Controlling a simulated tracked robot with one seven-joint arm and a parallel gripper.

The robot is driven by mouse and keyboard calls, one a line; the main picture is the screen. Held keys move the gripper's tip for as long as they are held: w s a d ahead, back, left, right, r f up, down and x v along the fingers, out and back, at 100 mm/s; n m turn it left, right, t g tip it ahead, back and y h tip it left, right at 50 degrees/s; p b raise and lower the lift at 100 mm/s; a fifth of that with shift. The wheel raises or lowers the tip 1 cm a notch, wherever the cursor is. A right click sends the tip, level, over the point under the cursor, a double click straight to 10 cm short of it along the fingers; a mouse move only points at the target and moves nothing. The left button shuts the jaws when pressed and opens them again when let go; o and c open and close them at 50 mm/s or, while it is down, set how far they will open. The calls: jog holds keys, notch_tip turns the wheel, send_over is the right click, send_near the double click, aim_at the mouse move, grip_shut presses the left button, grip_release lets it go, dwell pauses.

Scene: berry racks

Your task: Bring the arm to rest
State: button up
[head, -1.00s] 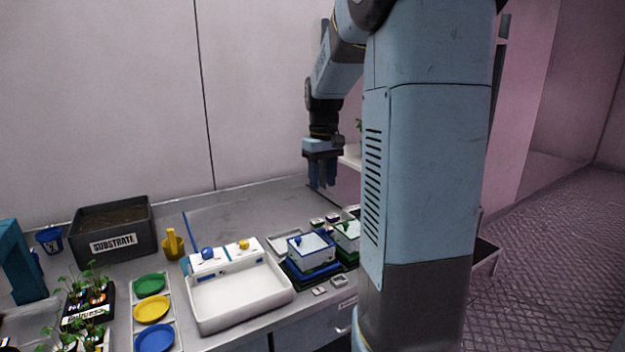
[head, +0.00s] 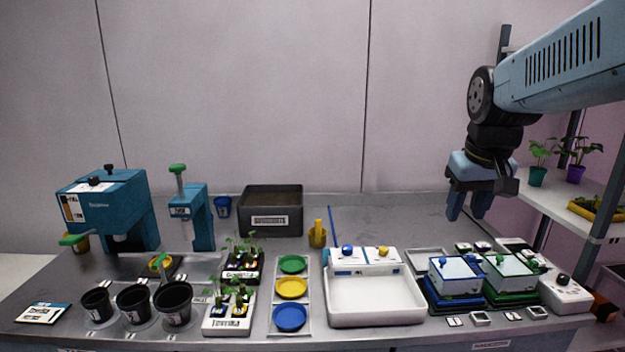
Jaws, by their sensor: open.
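My gripper (head: 469,213) hangs at the right of the head view, fingers pointing down. Its two blue fingers are apart, with nothing visible between them. It is above the back right part of the metal bench (head: 400,222), apart from everything on it. Below and in front of it stand a white box with blue trim (head: 456,281) and a white box with green trim (head: 511,279). My arm reaches in from the right edge, with the wrist bent downward.
A white basin (head: 375,318) stands front centre. Left of it are coloured dishes (head: 291,287), seedling trays (head: 228,325), black pots (head: 173,304) and a substrate box (head: 270,232). Teal machines (head: 120,205) stand far left. A plant shelf (head: 570,205) is at right. The bench's back middle is clear.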

jog(key=s+a+f+t, duration=0.1)
jog(key=s+a, duration=0.3)
jog(key=s, duration=0.5)
jog(key=shift+a+f+t+y, duration=0.15)
jog(key=shift+f+t+y, duration=0.15)
jog(key=shift+t, duration=0.3)
